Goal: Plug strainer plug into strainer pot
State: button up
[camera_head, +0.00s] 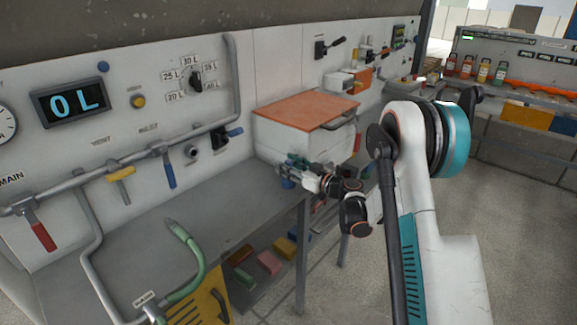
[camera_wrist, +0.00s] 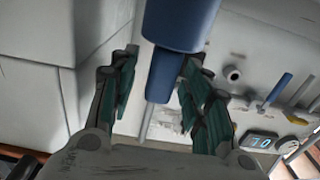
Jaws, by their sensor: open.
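My gripper (camera_head: 287,172) is open beside the white box on the bench, its fingers towards the wall panel. In the wrist view my gripper (camera_wrist: 155,85) has its dark green fingers on either side of a blue stepped cylinder (camera_wrist: 180,22), which could be the strainer plug. A small blue part (camera_head: 287,184) also shows by the fingers in the head view. Whether the fingers touch it is unclear. A short round port (camera_head: 192,152) sticks out of the panel and could be the strainer pot. It also shows in the wrist view (camera_wrist: 232,74).
The white box with an orange lid (camera_head: 305,112) stands right behind the gripper. A green hose (camera_head: 190,245) lies at the front. The bench middle (camera_head: 210,205) is clear.

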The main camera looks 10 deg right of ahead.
jog(key=v, duration=1.2)
